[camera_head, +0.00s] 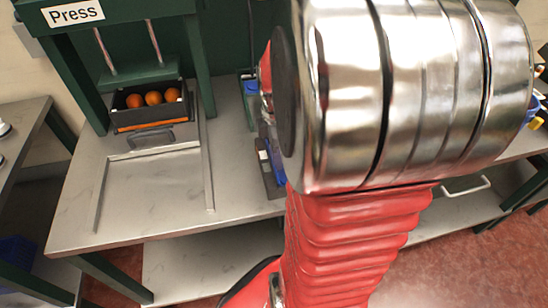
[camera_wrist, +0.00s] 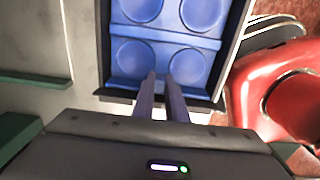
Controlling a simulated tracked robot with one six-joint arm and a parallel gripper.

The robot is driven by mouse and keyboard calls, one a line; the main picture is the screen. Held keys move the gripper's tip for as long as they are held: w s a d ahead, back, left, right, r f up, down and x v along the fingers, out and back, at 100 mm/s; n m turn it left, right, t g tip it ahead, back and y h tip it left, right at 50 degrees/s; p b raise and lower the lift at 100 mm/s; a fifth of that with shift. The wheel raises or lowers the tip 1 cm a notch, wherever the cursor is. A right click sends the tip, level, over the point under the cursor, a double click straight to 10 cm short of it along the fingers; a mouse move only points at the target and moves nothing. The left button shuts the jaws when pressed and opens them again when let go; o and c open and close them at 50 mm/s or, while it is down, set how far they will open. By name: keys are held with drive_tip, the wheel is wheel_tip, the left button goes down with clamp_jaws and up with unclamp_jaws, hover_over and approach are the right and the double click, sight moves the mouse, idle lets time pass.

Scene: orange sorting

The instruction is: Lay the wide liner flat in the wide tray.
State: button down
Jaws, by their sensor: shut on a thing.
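In the wrist view a blue liner (camera_wrist: 160,62) with several round cups lies within the rim of a dark tray (camera_wrist: 237,45). It looks roughly level with the tray, but the far part is out of frame, so I cannot tell if it is fully flat. My gripper (camera_wrist: 160,78) is shut on the liner at its near edge, with the two fingers close together. In the head view my arm hides the gripper and most of this tray; only a dark corner (camera_head: 272,183) and a bit of blue show beside the arm.
A green press (camera_head: 150,75) stands at the back left, with a dark box (camera_head: 150,117) holding oranges (camera_head: 153,98) under it. The metal table (camera_head: 235,215) is bare in front. Another bench (camera_head: 20,125) stands at the far left.

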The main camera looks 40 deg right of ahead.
drive_tip(key=shift+f, duration=0.45)
idle(1.1)
drive_tip(key=c, duration=1.3)
unclamp_jaws()
drive_tip(key=shift+r, duration=0.15)
drive_tip(key=shift+r, duration=3.85)
